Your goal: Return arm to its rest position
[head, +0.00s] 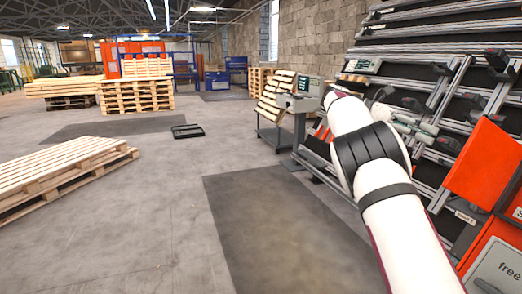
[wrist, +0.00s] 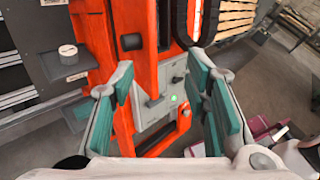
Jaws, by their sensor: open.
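My gripper (wrist: 160,75) shows in the wrist view with its two teal-padded fingers spread wide apart. Nothing is held between them. Beyond the fingers is an orange machine frame (wrist: 145,60) with a grey panel (wrist: 163,105) that carries a small green light. I cannot tell how far the fingertips are from it. In the head view my white arm reaches up from the lower right, in front of a sloped grey and black rack (head: 440,75). My gripper is not clearly made out there.
An orange and grey cabinet (head: 490,170) stands close at the right. A grey machine stand (head: 300,105) is beyond the arm. A wooden pallet (head: 60,172) lies at the left, and stacked pallets (head: 135,95) stand farther back. The floor with a dark mat (head: 275,230) is clear.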

